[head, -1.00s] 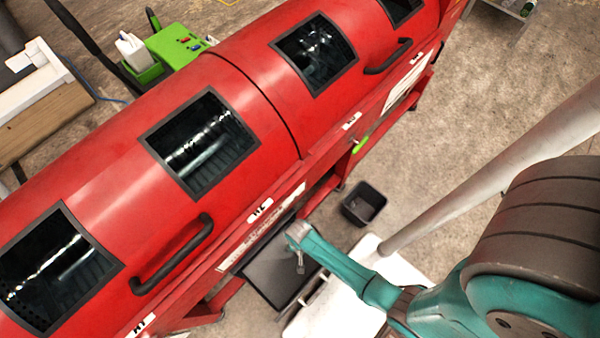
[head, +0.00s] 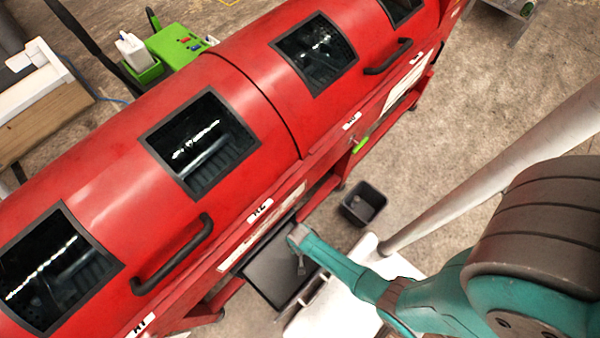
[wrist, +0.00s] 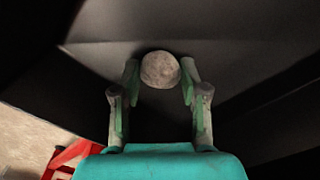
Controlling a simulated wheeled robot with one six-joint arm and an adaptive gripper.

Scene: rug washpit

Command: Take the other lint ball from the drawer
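A round, greyish lint ball (wrist: 160,70) shows in the wrist view, at the tips of my gripper (wrist: 160,78). The two fingers stand apart, one on each side of the ball. A narrow gap seems to show beside the ball, and I cannot tell whether either finger touches it. The dark drawer (head: 272,270) is pulled out under the red machine in the head view. My arm reaches over the drawer, and the ball is not visible in that view. The drawer's dark floor and walls surround the gripper in the wrist view.
The long red machine (head: 120,190) with windows and handles runs along the drawer's far side. A small black bin (head: 364,204) stands on the floor to the right of the drawer. A grey slanted pole (head: 490,170) rises at the right. Open concrete floor lies beyond the bin.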

